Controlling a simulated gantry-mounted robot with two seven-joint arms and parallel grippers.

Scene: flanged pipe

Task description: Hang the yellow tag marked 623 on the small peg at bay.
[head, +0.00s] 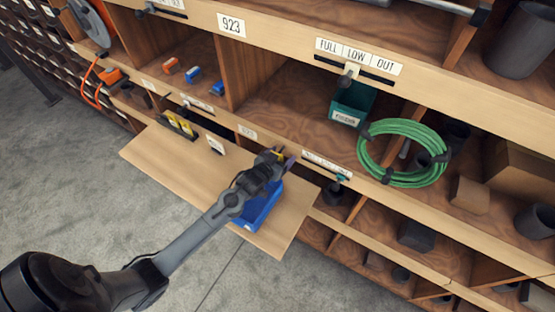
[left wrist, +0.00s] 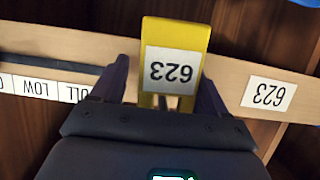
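The yellow tag marked 623 (left wrist: 173,65) is in front of the shelf edge in the left wrist view, appearing upside down. A small bit of it shows in the head view (head: 277,154). My left gripper (head: 281,157) is at the shelf edge, its dark fingers (left wrist: 162,88) spread on either side of the tag, with a narrow gap on the left. A small grey piece shows at the tag's slotted end; I cannot tell surely whether it is the peg. The bay label 623 (left wrist: 269,95) is on the shelf edge beside the tag. My right gripper is not in view.
A blue bin (head: 262,208) stands on the wooden ledge (head: 150,155) below my left gripper. A black holder with yellow tags (head: 180,122) and a white card (head: 216,145) stand farther left.

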